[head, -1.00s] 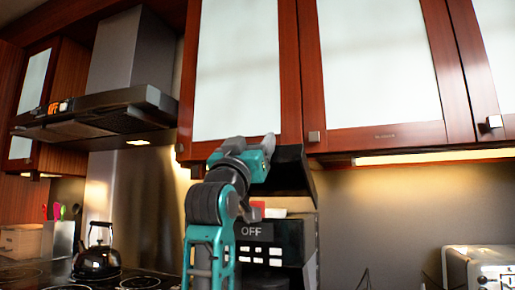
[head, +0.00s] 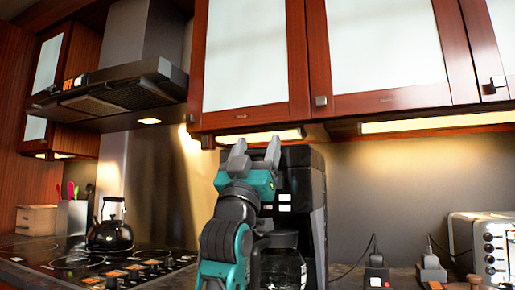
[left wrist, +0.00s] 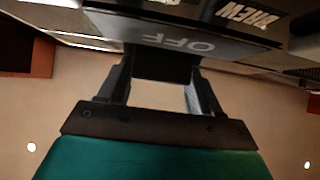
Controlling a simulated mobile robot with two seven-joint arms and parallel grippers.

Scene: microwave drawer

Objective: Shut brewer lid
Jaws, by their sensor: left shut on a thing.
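The black coffee brewer (head: 316,205) stands on the counter, partly hidden behind my left arm. Its lid (head: 300,158) lies down flat along the top, with no open gap showing. A glass carafe (head: 282,266) sits in its lower part. My left gripper (head: 255,152) is in front of the brewer's upper front, fingers pointing up. In the left wrist view, the OFF display (left wrist: 180,42) is close above the fingers (left wrist: 160,85), and a black part of the brewer (left wrist: 162,66) is between them. The gripper is shut on that part. My right gripper is not in view.
A toaster (head: 490,245) stands on the right, with plugs and cords (head: 375,262) between it and the brewer. A black kettle (head: 110,232) sits on the stove (head: 75,262) at left. Wall cabinets (head: 385,55) hang just above the brewer.

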